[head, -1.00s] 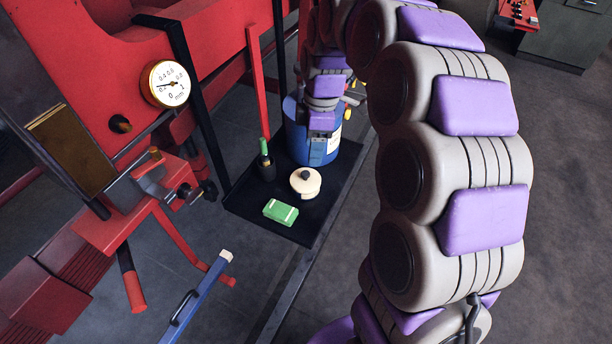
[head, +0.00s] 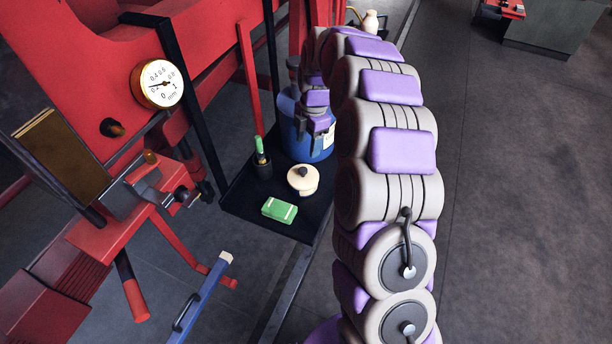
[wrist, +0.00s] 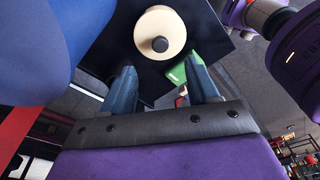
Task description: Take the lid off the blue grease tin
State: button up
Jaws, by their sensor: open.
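The blue tin (head: 290,128) with a pale label stands at the back of the black tray (head: 232,200). My arm covers much of its top in the head view, so I cannot make out its lid. A large blue rounded surface, seemingly the tin, fills the upper left of the wrist view (wrist: 35,45). My gripper (head: 309,146) hangs at the tin's front side in the head view, empty.
A green block with pale bands (head: 279,209) lies at the tray's front. A dark holder with a green-topped item (head: 262,162) stands at the left. Red machinery with a dial gauge (head: 159,84) and a black post (head: 190,100) border the left. Open floor lies right.

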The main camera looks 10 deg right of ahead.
send_over(302, 170)
jog(key=f, duration=0.4)
jog(key=shift+w+a+f, duration=0.15)
jog(key=shift+w+f, duration=0.05)
jog(key=shift+f, duration=0.1)
jog(key=shift+d+f+b, duration=0.35)
jog(key=shift+d, duration=0.1)
jog(key=f, duration=0.3)
jog(key=f+b, duration=0.1)
jog(key=shift+s+d+f, duration=0.1)
jog(key=shift+d+f, duration=0.05)
jog(key=shift+d, duration=0.1)
jog(key=shift+a+f, duration=0.15)
jog(key=shift+a, duration=0.45)
jog(key=shift+c, duration=0.6)
jog(key=shift+d, duration=0.5)
jog(key=c, duration=0.9)
jog(key=shift+a, duration=0.35)
grip_shut()
